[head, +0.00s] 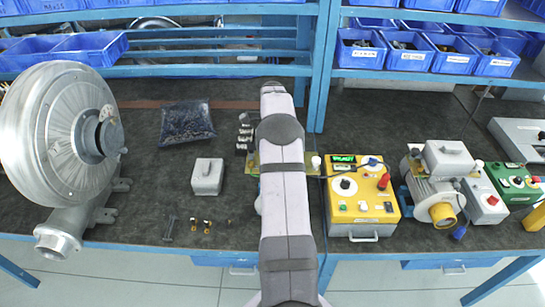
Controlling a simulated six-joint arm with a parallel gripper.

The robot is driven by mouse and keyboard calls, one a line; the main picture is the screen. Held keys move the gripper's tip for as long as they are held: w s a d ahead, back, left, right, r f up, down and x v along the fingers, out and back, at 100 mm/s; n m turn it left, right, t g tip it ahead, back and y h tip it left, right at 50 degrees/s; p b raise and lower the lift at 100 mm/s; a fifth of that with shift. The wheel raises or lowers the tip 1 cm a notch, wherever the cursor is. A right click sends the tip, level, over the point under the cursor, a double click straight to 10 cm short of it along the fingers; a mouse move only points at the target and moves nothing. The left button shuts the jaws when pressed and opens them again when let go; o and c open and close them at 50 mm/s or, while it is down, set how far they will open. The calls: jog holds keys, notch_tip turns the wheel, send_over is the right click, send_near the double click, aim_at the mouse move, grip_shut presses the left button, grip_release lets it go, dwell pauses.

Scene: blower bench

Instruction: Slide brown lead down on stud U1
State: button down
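My arm rises through the middle of the head view and covers the bench behind it. My gripper is hidden, so its fingers and anything in them do not show. I cannot make out the brown lead or stud U1. Part of a yellow-green board (252,162) shows at the left edge of my arm, with small parts on it too small to tell. A large silver blower (40,135) stands at the far left. A grey box (207,178) sits on the bench between the blower and my arm.
A yellow instrument box (361,212) stands right of my arm, with a grey motor (428,188) beyond it. A bag of dark small parts (187,122) lies behind the grey box. Small brass-coloured parts (207,226) lie near the front edge. Blue bins (361,50) fill the shelf.

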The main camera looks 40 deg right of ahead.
jog(key=shift+f, duration=0.35)
dwell(0.3)
jog(key=c, duration=1.7)
grip_release()
jog(key=shift+r, duration=0.1)
jog(key=shift+r+b, duration=0.5)
jog(key=shift+b, duration=0.15)
jog(key=shift+r+b, duration=1.05)
jog(key=shift+r, duration=2.05)
